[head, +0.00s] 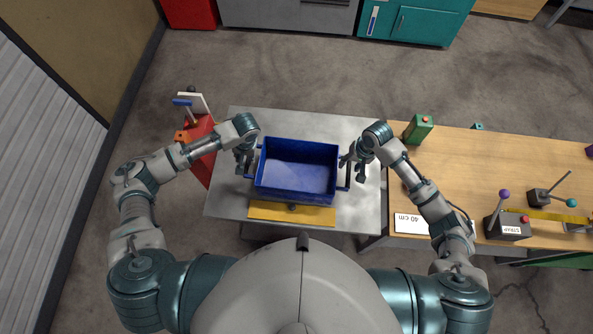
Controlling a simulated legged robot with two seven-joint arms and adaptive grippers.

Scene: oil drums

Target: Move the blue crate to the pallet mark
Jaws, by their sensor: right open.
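The blue crate (297,183) stands on the grey metal table and looks empty. It has a dark handle on its left and right sides. My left gripper (244,165) is at the left handle; its fingers are small and partly overlap it, so I cannot tell whether they are closed on it. My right gripper (352,168) is open beside the right handle, with its fingers around or next to it. A yellow strip (270,210) lies along the table's front edge, below the crate. I cannot tell whether it is the pallet mark.
The grey table (368,208) has bare room around the crate. A wooden table (470,155) adjoins on the right, with a green box (418,129), a white "40 cm" sign (411,224) and a dark lever box (509,226). A red stand (199,140) is at the left.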

